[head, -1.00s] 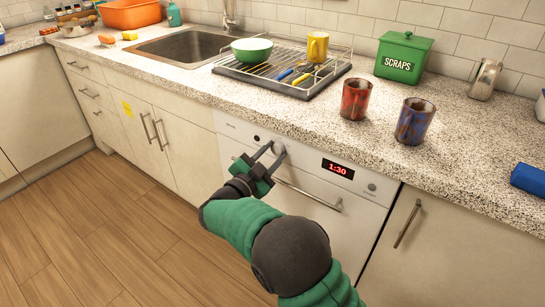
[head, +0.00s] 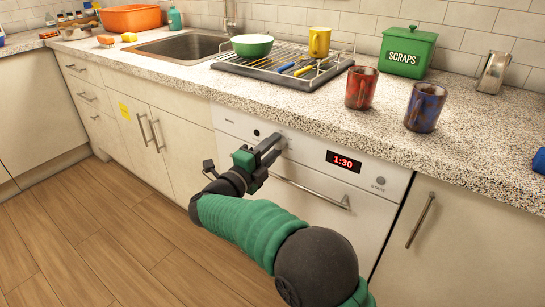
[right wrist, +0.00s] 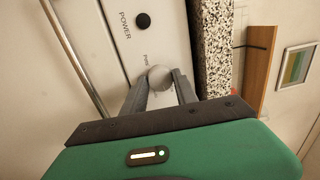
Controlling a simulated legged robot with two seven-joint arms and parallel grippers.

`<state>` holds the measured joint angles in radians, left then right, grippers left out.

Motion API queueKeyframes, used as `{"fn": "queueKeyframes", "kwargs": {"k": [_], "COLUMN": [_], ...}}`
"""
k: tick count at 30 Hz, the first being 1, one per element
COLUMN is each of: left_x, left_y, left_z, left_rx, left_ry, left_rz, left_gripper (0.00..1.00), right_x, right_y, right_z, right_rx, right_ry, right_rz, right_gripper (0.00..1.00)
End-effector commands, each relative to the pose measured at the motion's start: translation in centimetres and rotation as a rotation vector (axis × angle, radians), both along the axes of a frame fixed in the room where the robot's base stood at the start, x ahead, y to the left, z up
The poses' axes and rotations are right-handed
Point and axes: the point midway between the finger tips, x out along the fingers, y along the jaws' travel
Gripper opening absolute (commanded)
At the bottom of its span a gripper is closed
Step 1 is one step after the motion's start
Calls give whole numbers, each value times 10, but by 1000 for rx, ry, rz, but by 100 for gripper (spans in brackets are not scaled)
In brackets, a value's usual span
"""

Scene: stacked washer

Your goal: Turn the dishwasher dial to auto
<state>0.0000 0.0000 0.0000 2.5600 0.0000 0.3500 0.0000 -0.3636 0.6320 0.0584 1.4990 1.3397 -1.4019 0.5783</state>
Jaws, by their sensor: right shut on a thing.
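The white dishwasher (head: 225,122) is built in under the counter. Its round pale dial (right wrist: 160,77) shows in the right wrist view between the fingertips of my right gripper, which is shut on it. The dial's pointer and the auto mark cannot be made out. In the head view my right gripper (head: 274,147) is at the control panel, with its fingers hiding the dial. The panel has a red display (head: 343,162) reading 1:30. A dark power button (right wrist: 143,20) lies beside the dial. My left gripper is not in view.
The dishwasher's bar handle (head: 310,192) runs below the panel. The counter edge is just above the gripper. On the counter are a red mug (head: 361,88), a blue mug (head: 425,108), a dish rack (head: 240,66) and a green scraps bin (head: 407,52).

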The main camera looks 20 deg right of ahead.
Motion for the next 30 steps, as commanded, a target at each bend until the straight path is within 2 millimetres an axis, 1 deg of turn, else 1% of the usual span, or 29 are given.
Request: {"fn": "queueKeyframes", "kwargs": {"k": [1,15,21,30], "left_x": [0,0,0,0], "left_y": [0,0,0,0], "left_z": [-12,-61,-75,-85], "left_rx": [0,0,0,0], "left_ry": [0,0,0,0], "left_rz": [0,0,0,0], "left_gripper": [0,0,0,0], "right_x": [-1,1,1,2], "right_y": [1,2,2,3], "right_z": [-12,-13,-12,-9], "right_rx": [30,292,374,440], "right_ry": [-23,-358,-462,-545], "right_rz": [-2,-2,-3,-3], "right_gripper": [0,0,0,0]}}
